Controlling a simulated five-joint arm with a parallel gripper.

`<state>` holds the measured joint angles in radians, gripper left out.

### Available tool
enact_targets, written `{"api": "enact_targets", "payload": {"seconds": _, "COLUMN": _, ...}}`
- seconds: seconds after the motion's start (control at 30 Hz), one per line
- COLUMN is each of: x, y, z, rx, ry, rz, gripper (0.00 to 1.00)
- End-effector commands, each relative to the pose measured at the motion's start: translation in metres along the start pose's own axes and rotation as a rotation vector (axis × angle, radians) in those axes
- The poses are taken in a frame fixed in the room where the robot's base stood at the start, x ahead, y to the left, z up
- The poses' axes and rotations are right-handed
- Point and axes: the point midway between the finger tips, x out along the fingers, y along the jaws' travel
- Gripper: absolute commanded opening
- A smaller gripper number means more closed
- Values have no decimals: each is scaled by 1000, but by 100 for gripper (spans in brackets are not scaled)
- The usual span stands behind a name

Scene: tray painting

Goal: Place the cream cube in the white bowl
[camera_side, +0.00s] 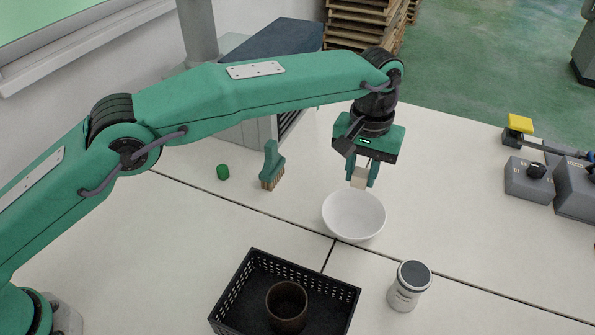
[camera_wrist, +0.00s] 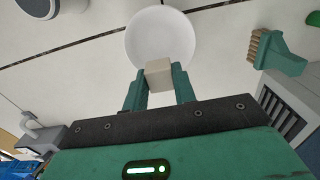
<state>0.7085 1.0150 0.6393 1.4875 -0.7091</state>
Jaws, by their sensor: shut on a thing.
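The cream cube (camera_side: 359,178) is held between the fingers of my gripper (camera_side: 362,176), above the back part of the white bowl (camera_side: 354,220). In the wrist view the cube (camera_wrist: 158,75) sits between the two green fingertips of my gripper (camera_wrist: 159,84), and it overlaps the near rim of the white bowl (camera_wrist: 160,35). My gripper is shut on the cube. The bowl stands upright on the white table, and the part of its inside that shows is empty.
A green brush (camera_side: 272,165) stands left of the bowl, with a small green cylinder (camera_side: 223,172) beyond it. A black basket (camera_side: 232,299) holding a brown cup (camera_side: 287,306) is in front. A white jar (camera_side: 409,286) stands front right. Grey boxes (camera_side: 530,180) are at the right.

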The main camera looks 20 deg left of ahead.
Motion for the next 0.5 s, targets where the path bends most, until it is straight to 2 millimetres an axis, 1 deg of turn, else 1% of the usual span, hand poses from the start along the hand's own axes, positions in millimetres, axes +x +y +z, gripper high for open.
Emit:
{"api": "enact_targets", "payload": {"seconds": 0.17, "x": 11, "y": 0, "z": 0, "rx": 0, "ry": -1, "rz": -1, "gripper": 5}}
{"api": "enact_targets", "payload": {"seconds": 0.5, "x": 39, "y": 0, "z": 0, "rx": 0, "ry": -1, "rz": -1, "gripper": 5}}
